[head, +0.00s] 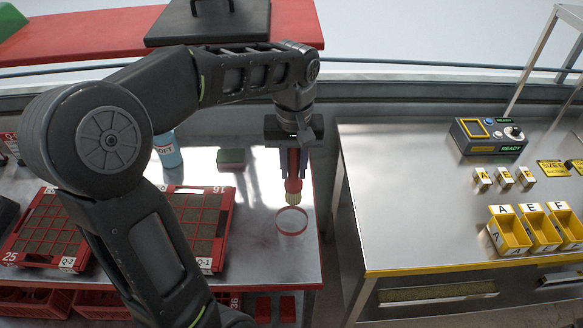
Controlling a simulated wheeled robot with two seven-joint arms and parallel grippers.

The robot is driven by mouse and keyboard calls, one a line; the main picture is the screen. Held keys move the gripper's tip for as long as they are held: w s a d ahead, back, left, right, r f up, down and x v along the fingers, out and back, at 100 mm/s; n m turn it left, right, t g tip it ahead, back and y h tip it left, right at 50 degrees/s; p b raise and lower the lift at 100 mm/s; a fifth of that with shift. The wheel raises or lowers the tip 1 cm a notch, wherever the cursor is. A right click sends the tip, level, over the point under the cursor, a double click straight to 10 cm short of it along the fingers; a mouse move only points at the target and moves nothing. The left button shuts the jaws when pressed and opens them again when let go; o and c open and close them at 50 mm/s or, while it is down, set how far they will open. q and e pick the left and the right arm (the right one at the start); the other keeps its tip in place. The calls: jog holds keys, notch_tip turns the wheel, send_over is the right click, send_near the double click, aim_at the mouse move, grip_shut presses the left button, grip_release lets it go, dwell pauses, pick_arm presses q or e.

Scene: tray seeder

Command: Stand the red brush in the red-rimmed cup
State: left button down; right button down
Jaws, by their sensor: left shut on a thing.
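The red brush (293,184) points bristles down, its pale bristles lowest. My left gripper (292,172) is shut on its handle, and the brush hangs roughly upright. The red-rimmed cup (292,233) stands on the left metal table near its right edge. It looks clear, with a red ring at the top. In the picture the bristle tips are just above the cup's far rim; I cannot tell the exact height or depth between them. My right gripper does not show.
Red-framed seed trays (232,215) lie left of the cup, partly behind my left arm. A green-topped block (231,157) and a blue bottle (168,150) stand behind. A gap separates the right table (420,215), which holds yellow bins (509,236) and a control box (488,136).

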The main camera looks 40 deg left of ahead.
aim_at(292, 204)
pick_arm(q)
jog(key=shift+s+a+r, duration=0.1)
jog(key=shift+s+a, duration=0.05)
jog(key=shift+s, duration=0.1)
jog(key=shift+w, duration=0.1)
jog(key=shift+f, duration=0.2)
notch_tip(292, 204, down, 6)
jog(key=b, duration=0.5)
jog(key=shift+f, duration=0.25)
jog(key=shift+f+b, duration=2.4)
jog(key=shift+f, duration=0.65)
jog(key=c, duration=1.1)
grip_release()
